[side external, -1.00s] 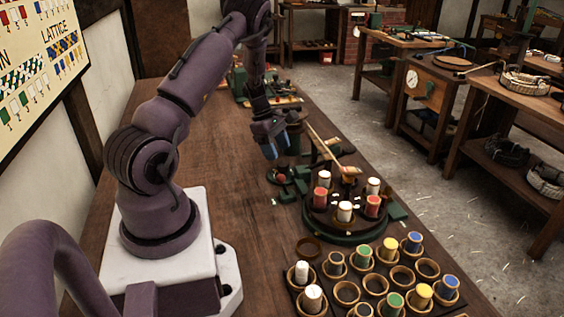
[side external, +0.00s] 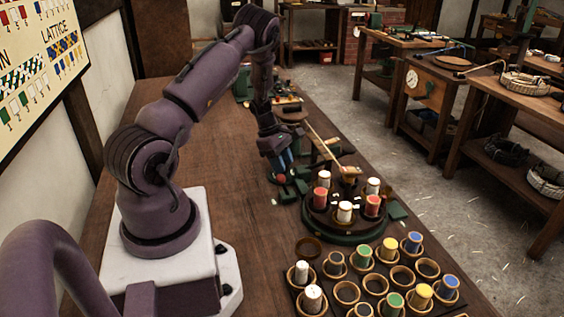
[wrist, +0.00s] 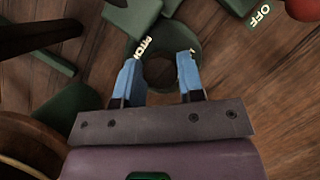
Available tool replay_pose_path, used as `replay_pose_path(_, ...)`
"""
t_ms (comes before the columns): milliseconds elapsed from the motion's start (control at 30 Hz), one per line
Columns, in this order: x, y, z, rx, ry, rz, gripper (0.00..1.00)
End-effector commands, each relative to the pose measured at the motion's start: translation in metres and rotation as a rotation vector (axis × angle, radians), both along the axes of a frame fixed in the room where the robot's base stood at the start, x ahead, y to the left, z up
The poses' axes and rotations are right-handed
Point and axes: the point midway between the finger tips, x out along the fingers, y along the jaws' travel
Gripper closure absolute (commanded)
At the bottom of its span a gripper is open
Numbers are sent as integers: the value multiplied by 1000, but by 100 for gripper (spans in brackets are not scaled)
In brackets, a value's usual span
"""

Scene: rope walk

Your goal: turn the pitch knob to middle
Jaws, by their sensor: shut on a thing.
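In the wrist view the pitch knob (wrist: 160,72) is a round piece with a dark brown centre on a dark green body. White lettering, partly covered by my left finger and reading like PITCH, lies at its upper left. My gripper (wrist: 160,57) has its two blue fingers on either side of the knob, shut on it. In the side view my gripper (side external: 283,163) points down at the green fittings on the bench, and the knob is hidden behind the fingers there. I cannot read the knob's setting.
A red ball (wrist: 302,8) and an OFF label (wrist: 260,15) lie at the wrist view's upper right. A round green stand with red and white bobbins (side external: 343,232) stands close to my gripper. Bobbin cups (side external: 375,285) fill the front. The bench left of my gripper is clear.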

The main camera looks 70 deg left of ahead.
Motion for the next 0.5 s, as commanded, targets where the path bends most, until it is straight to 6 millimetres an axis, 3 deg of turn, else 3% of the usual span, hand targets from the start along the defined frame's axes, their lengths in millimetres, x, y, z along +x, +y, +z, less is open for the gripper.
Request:
replay_pose_path(267, 0, 0, 1, 0, 0, 60, 88)
replay_pose_path(500, -1, 0, 1, -1, -2, 219, 88)
